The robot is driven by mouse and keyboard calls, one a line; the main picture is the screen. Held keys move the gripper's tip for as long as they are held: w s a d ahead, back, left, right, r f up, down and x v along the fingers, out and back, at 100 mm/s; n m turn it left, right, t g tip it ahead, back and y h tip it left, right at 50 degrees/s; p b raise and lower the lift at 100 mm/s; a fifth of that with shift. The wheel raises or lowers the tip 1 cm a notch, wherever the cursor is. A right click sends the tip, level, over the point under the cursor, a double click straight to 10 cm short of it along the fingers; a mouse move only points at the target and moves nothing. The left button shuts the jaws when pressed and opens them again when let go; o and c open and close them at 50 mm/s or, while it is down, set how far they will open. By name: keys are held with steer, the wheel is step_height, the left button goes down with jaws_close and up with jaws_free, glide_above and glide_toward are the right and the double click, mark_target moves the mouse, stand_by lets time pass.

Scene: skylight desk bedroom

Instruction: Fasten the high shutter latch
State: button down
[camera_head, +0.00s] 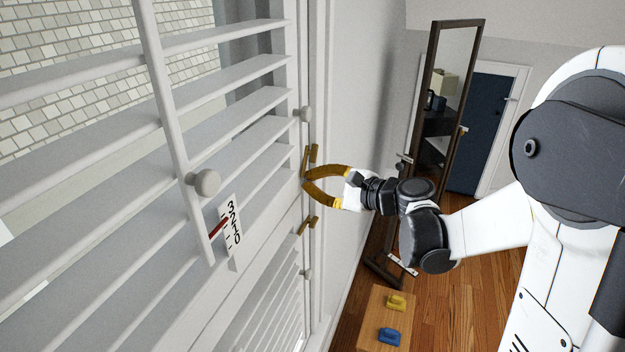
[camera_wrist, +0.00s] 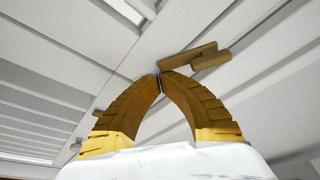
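The high shutter latch (camera_head: 309,157) is a brass-coloured fitting of two bars at the edge of the white shutter (camera_head: 272,205). It also shows in the wrist view (camera_wrist: 190,58), just beyond my fingertips and slightly right. My gripper (camera_head: 305,181) has yellow-brown curved fingers. Its tips are just below the high latch in the head view; I cannot tell if they touch it. In the wrist view my fingertips (camera_wrist: 160,83) meet, with nothing visible between them. A second, lower brass latch (camera_head: 307,225) sits further down the same edge.
A round white knob (camera_head: 204,183) and a numbered scale with a red pointer (camera_head: 233,225) are on the near shutter. A smaller knob (camera_head: 302,114) is above the latch. A standing mirror (camera_head: 440,110) and a wooden stand (camera_head: 370,330) with yellow and blue items are beyond.

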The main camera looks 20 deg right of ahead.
mark_target(296, 174)
steer(key=shift+s+a+r+m+g+y, duration=0.15)
steer(key=shift+s+a+r+m+g, duration=0.3)
steer(key=shift+m, duration=0.4)
steer(key=shift+s+a+r+m+g+y, duration=0.25)
steer(key=shift+s+m+g, duration=0.25)
steer(key=shift+m, duration=0.35)
steer(key=shift+s+a+r+m+g+y+p, duration=0.15)
steer(key=shift+s+a+r+m+g+p, duration=0.2)
steer(key=shift+m, duration=0.45)
steer(key=shift+s+a+r+m+g+y+p, duration=0.15)
steer(key=shift+s+r+m+g, duration=0.35)
steer(key=shift+m, duration=0.3)
steer(key=shift+w, duration=0.15)
steer(key=shift+w+r, duration=0.1)
steer(key=shift+w+d+r, duration=0.3)
steer(key=shift+w+d, duration=0.05)
steer(key=shift+w, duration=0.1)
